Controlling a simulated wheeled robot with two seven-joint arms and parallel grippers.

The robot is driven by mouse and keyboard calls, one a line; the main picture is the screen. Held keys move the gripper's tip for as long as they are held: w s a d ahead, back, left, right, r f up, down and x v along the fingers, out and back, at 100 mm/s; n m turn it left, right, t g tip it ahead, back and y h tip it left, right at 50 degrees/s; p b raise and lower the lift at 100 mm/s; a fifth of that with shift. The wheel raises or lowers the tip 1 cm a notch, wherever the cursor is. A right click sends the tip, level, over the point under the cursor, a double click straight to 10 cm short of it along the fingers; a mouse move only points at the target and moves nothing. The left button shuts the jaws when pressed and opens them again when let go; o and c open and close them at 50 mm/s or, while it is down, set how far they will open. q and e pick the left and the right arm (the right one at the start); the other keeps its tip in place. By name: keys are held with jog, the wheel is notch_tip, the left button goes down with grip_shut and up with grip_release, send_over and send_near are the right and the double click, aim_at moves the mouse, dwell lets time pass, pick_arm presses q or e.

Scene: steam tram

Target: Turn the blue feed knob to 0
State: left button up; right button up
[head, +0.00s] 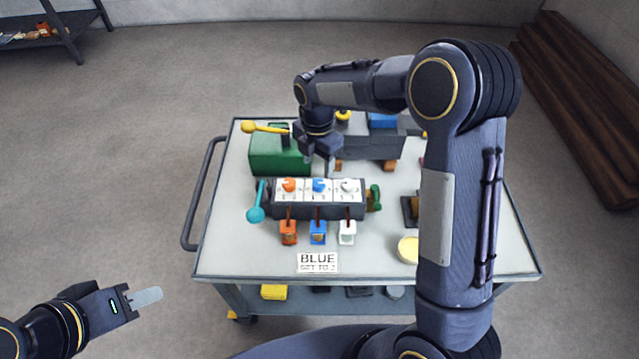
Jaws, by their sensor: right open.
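The blue feed knob (319,185) sits in the middle of a white-topped dark feed block (318,211), between an orange knob (289,185) and a white knob (348,186). The numbers around the blue knob are too small to read surely. My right gripper (320,168) is open and points down just above and behind the blue knob. I cannot tell whether it touches the knob. A card (318,263) at the cart's front says BLUE, with a smaller line that seems to read SET TO 2. My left gripper (144,298) is off the cart, at lower left; its finger opening does not show clearly.
The block stands on a cart (225,255). A teal-ended lever (255,214) is at its left, a green part (374,197) at its right. A green box (275,153) is behind. My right arm hides the cart's right side.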

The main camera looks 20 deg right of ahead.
aim_at(318, 183)
notch_tip(318, 183, down, 7)
jog(key=shift+r+b, duration=0.1)
jog(key=shift+b, duration=0.25)
jog(key=c, duration=1)
